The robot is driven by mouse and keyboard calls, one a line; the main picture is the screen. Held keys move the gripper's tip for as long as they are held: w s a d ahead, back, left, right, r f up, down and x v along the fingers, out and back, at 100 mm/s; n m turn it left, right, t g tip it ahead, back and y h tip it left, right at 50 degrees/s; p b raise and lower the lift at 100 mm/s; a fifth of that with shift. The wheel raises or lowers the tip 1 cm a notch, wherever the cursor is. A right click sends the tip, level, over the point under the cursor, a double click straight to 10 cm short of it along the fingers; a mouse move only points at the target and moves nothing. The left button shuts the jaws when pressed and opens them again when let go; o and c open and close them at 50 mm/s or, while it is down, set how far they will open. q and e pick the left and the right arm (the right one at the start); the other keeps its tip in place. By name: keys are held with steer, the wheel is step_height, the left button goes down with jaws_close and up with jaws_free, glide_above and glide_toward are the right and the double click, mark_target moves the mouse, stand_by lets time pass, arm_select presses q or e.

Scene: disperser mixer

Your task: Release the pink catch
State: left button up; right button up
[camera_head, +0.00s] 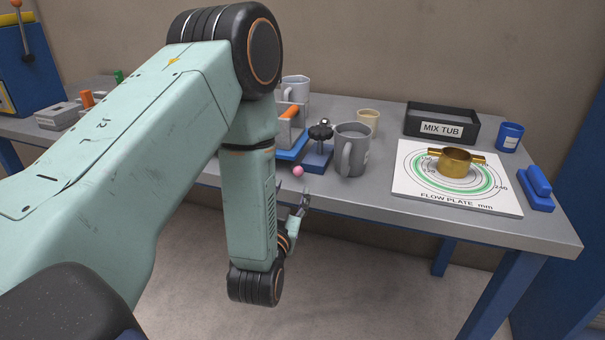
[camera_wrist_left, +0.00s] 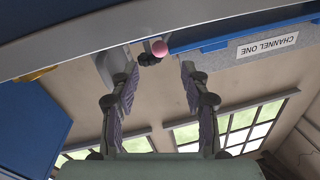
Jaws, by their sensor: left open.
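The pink catch (camera_head: 298,171) is a small round pink knob at the table's front edge, in front of a blue base. It also shows in the left wrist view (camera_wrist_left: 160,48), near the top, with a dark piece beside it. My left gripper (camera_head: 301,206) is just below and in front of the catch, past the table edge. In the left wrist view my left gripper (camera_wrist_left: 160,80) has its two fingers spread and nothing between them. The knob lies beyond the fingertips, apart from them as far as I can tell. My right gripper is in neither view.
A grey mug (camera_head: 352,150) and a small blue stand with a black top (camera_head: 320,132) stand close to the catch. A block labelled CHANNEL ONE (camera_wrist_left: 225,56) is beside it. The flow plate (camera_head: 408,180) holds a brass ring (camera_head: 454,162). The mix tub (camera_head: 441,122) is behind.

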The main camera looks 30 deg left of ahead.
mark_target(297, 175)
arm_select(q)
steer(key=x, duration=0.7)
steer(key=shift+w+a+f+b, duration=0.1)
steer(key=shift+w+a+b, duration=0.05)
steer(key=shift+w+b, duration=0.15)
steer(key=shift+s, duration=0.1)
steer(key=shift+c, duration=0.4)
jaws_close()
